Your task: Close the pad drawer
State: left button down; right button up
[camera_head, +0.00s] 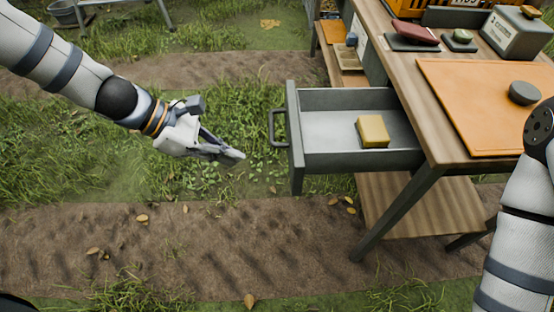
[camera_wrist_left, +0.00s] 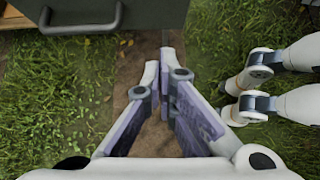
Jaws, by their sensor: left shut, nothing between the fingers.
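The pad drawer (camera_head: 345,100) is a grey drawer pulled out to the left from the wooden table. A yellow pad (camera_head: 373,131) lies inside it. Its dark handle (camera_head: 274,128) is on the drawer's left-facing front. My left gripper (camera_head: 238,156) is shut and empty, a short way left of the drawer front and slightly below the handle, not touching it. In the left wrist view the fingertips (camera_wrist_left: 160,60) are together, with the handle (camera_wrist_left: 82,24) at the upper left. My right arm is at the right edge; its gripper is out of view.
The wooden table (camera_head: 425,120) carries an orange mat (camera_head: 480,105) with a dark round object (camera_head: 524,92) on it. A grey box (camera_head: 515,35) and a red item (camera_head: 415,33) stand farther back. A lower shelf (camera_head: 425,205) is under the drawer. Open grass and soil lie to the left.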

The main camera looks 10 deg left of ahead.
pick_arm(q)
jog(key=w+d+f+b, duration=0.1)
jog(key=w+d+f, duration=0.1)
jog(key=d+f, duration=0.3)
jog(key=d, duration=0.3)
jog(key=shift+w+d, duration=0.15)
jog(key=shift+d, duration=0.05)
pick_arm(e)
jog(key=shift+s+f+g, duration=0.4)
jog(key=shift+s+f, duration=0.6)
jog(key=shift+s, duration=0.05)
pick_arm(q)
jog(key=shift+w+d+f, duration=0.1)
pick_arm(e)
jog(key=shift+s+f, duration=0.1)
